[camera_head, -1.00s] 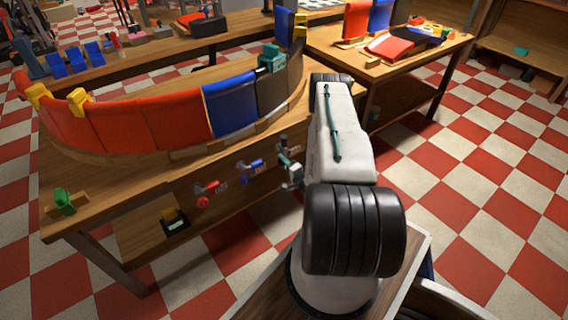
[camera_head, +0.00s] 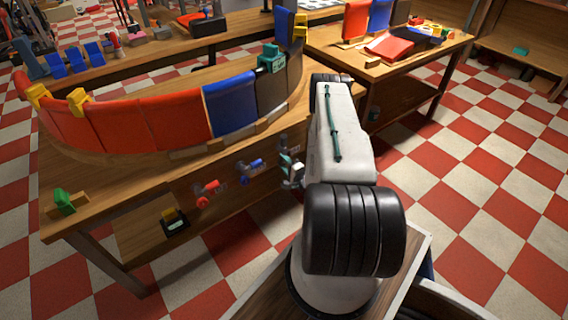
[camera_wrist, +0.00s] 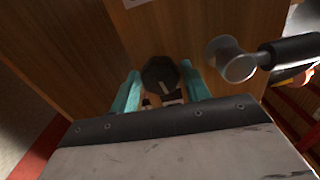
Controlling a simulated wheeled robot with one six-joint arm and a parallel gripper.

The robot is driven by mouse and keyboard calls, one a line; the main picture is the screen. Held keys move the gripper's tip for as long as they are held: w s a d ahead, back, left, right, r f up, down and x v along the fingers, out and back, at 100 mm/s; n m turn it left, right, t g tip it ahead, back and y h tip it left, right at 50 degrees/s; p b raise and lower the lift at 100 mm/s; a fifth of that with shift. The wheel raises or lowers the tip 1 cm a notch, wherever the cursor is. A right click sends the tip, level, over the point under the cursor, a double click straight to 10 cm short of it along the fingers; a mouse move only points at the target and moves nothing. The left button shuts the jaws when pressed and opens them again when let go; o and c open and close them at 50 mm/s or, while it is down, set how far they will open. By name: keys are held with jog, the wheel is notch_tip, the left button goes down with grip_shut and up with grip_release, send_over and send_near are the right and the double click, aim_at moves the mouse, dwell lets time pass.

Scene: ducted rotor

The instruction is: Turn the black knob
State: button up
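The black knob (camera_wrist: 160,73) is round and dark, on the wooden front panel in the wrist view. My gripper (camera_wrist: 159,76) has two teal fingers, one on each side of the knob. The knob fills nearly all the space between the fingertips; I cannot tell whether both fingers press on it. In the head view my gripper (camera_head: 291,169) is at the bench's front panel, right of the blue fitting, and the knob cannot be made out there.
A grey round fitting with a dark bar (camera_wrist: 235,60) sticks out close to the right finger. Red (camera_head: 207,188) and blue (camera_head: 250,165) fittings are on the panel left of my gripper. A curved red and blue wall (camera_head: 165,122) stands on the bench top.

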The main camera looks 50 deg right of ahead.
jog(key=v, duration=0.7)
jog(key=shift+s, duration=0.35)
jog(key=shift+a, duration=0.1)
dwell(0.4)
